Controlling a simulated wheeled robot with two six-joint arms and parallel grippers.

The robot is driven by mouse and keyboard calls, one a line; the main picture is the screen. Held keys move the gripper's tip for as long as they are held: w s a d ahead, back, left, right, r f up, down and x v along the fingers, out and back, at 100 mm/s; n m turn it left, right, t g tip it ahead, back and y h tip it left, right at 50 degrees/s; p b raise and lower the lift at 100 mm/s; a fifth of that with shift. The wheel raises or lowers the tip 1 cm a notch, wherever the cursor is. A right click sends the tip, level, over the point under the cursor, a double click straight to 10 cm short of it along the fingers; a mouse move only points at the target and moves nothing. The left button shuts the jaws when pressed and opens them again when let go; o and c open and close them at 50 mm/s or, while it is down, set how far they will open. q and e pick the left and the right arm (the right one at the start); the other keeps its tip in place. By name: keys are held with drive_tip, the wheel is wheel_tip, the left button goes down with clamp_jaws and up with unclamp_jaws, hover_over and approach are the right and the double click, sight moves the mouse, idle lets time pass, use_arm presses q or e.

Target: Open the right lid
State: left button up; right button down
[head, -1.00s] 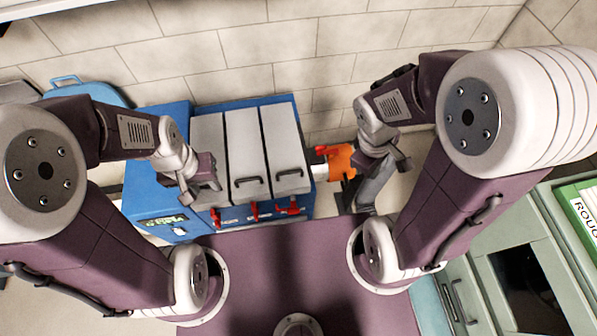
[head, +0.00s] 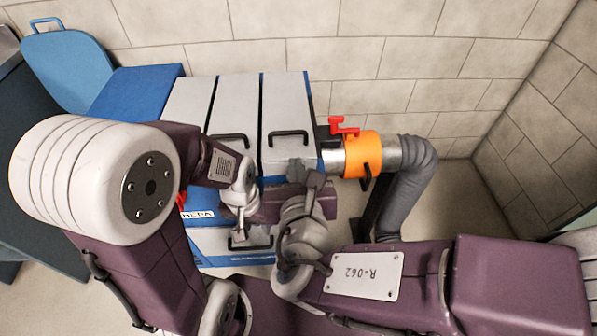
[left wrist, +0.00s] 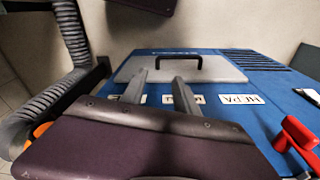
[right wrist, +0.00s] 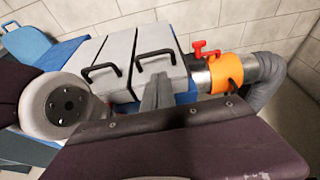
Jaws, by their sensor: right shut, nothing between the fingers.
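The right lid (head: 288,100) is a grey panel on top of the blue unit, lying closed in line with the lids beside it. Its black handle (head: 288,137) is near its front edge and also shows in the right wrist view (right wrist: 155,53). My right gripper (head: 304,172) is shut and empty just in front of that handle; its fingers (right wrist: 157,93) point at the lid's front part. Whether they touch the lid is unclear. My left gripper (head: 240,236) is open and empty, low at the unit's front, facing a grey front panel with a black handle (left wrist: 188,59).
The middle lid (head: 234,105) and left lid (head: 188,105) are closed. At right, an orange collar (head: 363,155), red valve handle (head: 343,127) and grey hose (head: 408,180) adjoin the unit. A tiled wall (head: 400,60) stands behind. My two forearms are close together.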

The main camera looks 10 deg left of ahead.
sight(292, 155)
drive_tip(key=b+x, duration=0.2)
drive_tip(key=x, duration=0.7)
drive_tip(key=shift+w+a+f+b, duration=0.15)
drive_tip(key=shift+w+a+b, duration=0.15)
drive_tip(key=shift+b, duration=0.1)
